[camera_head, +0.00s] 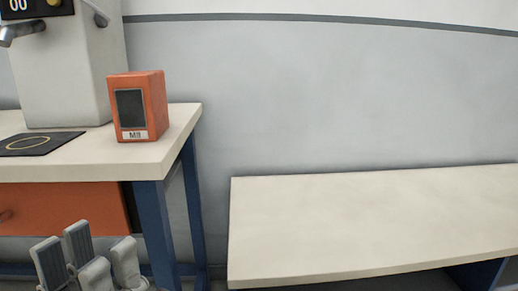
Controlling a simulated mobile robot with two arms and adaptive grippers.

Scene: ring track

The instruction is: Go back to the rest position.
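My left gripper (84,262) shows at the bottom left, below the front of the table with the orange drawer. Its grey fingers point up, and dark ribbed pads show on the left ones. The fingers stand apart with nothing seen between them, so it looks open and empty. The rest of the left arm is cut off by the lower edge. My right gripper is not in view.
A pale-topped table (75,160) with blue legs and an orange drawer (65,208) stands at left. It carries an orange box (154,105), a grey machine (65,70) and a dark mat (38,144). A bare, pale table (370,220) stands at right.

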